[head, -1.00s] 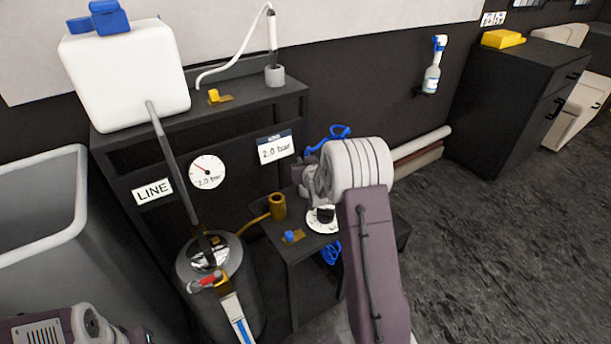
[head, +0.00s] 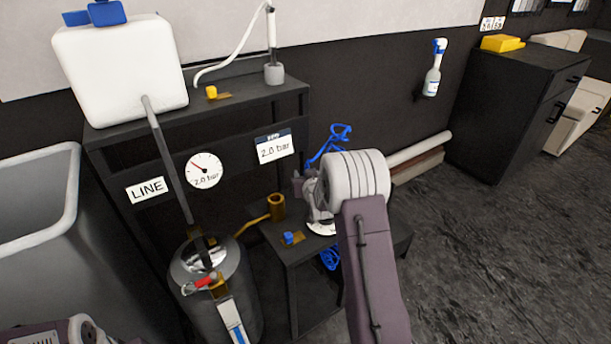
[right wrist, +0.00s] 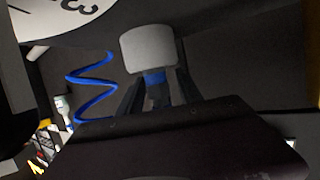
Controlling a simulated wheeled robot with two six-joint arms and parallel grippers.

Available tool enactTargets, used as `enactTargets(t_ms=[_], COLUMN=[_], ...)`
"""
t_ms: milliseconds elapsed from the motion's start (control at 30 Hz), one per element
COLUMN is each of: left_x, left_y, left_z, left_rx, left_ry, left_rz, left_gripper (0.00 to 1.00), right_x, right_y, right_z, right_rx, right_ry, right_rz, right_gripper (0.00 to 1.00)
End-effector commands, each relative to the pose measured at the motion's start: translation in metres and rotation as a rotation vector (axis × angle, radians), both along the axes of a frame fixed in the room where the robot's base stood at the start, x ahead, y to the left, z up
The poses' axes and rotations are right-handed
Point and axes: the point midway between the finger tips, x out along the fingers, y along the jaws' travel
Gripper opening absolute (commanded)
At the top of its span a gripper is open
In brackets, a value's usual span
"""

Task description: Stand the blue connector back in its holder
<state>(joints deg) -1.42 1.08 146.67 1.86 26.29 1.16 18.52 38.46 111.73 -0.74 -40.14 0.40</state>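My right gripper (head: 308,190) is above the low black side table, partly hidden by my own wrist. In the right wrist view its dark fingers (right wrist: 158,88) close on the blue connector (right wrist: 154,76), which carries a light grey block-like end. A blue coiled hose (head: 330,143) rises behind the gripper; it also shows in the right wrist view (right wrist: 92,85). I cannot tell whether it joins the connector. A bronze cup on a bent arm (head: 277,206), possibly the holder, stands left of the gripper. My left gripper is out of view.
A white dial (head: 321,229) lies on the side table, mostly hidden by my wrist. A small blue knob (head: 292,238) sits left of it. A steel tank (head: 215,285) stands at left. A shelf rack (head: 130,145) holds a white canister (head: 120,70). Open floor lies at right.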

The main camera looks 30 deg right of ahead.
Motion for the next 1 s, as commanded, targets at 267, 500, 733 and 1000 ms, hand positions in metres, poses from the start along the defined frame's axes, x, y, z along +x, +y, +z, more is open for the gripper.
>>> enactTargets(t_ms=[267, 500, 733, 1000], left_x=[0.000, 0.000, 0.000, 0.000], left_y=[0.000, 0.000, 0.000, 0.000], left_z=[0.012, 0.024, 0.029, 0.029], left_rx=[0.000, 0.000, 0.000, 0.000], left_ry=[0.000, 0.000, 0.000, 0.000], left_rz=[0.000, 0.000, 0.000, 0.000], left_gripper=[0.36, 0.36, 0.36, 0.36], right_x=[-0.022, -0.073, -0.103, -0.108], right_y=[0.007, 0.024, 0.034, 0.035], right_z=[0.015, 0.034, 0.044, 0.045], right_rx=[0.001, 0.000, 0.000, 0.000], right_ry=[0.002, 0.001, 0.000, -0.001], right_rz=[0.000, 0.000, 0.000, 0.000], right_gripper=[0.42, 0.42, 0.42, 0.42])
